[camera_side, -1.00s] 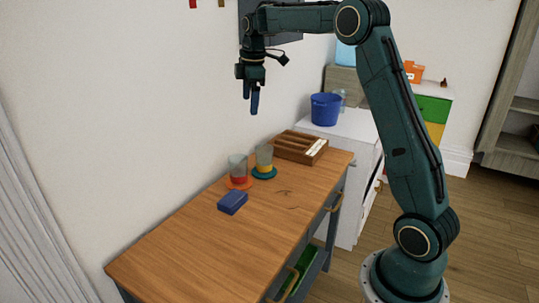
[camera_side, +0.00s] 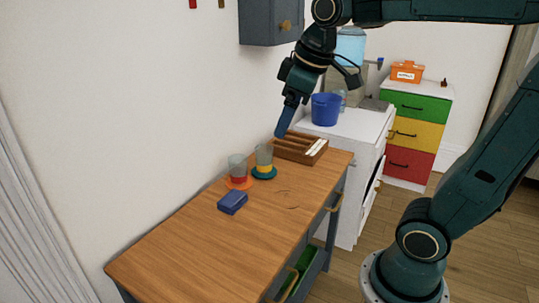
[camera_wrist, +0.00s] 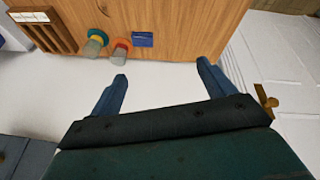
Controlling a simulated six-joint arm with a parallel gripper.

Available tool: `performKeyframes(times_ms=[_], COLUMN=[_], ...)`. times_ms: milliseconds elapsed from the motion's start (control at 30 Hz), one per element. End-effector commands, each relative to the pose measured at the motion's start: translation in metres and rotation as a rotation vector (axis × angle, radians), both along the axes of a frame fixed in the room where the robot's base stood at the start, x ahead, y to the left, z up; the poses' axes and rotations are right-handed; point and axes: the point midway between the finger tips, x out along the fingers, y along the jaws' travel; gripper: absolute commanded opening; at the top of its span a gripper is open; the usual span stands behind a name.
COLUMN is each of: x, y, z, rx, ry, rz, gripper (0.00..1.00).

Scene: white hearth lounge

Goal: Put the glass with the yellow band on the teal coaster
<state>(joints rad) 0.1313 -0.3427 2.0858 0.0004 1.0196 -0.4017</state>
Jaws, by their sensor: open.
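The glass with the yellow band (camera_side: 264,157) stands upright on the teal coaster (camera_side: 271,175) on the wooden table. In the wrist view this glass (camera_wrist: 93,47) and the teal coaster (camera_wrist: 98,32) also show. The glass with the red band (camera_side: 238,167) stands beside it on an orange coaster (camera_side: 240,186). My gripper (camera_side: 281,133) is in the air above and apart from the glasses, tilted. The wrist view shows my gripper's two fingers (camera_wrist: 162,69) spread wide with nothing between them.
A blue box (camera_side: 232,202) lies near the glasses. A wooden tray with slots (camera_side: 290,151) sits at the table's far end. A blue bucket (camera_side: 325,109) stands on the white cabinet behind. The near part of the wooden table (camera_side: 205,250) is clear.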

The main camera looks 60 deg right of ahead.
Motion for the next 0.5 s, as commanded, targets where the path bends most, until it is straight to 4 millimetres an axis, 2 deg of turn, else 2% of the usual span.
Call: performKeyframes(times_ms=[33,300,500], x=[-0.014,-0.074,-0.102], y=[0.006,0.029,0.036], z=[-0.003,-0.032,-0.052], rx=[0.013,0.094,0.144], ry=[-0.017,-0.083,-0.113], rz=[-0.02,-0.145,-0.21], gripper=[0.81,0.81,0.81])
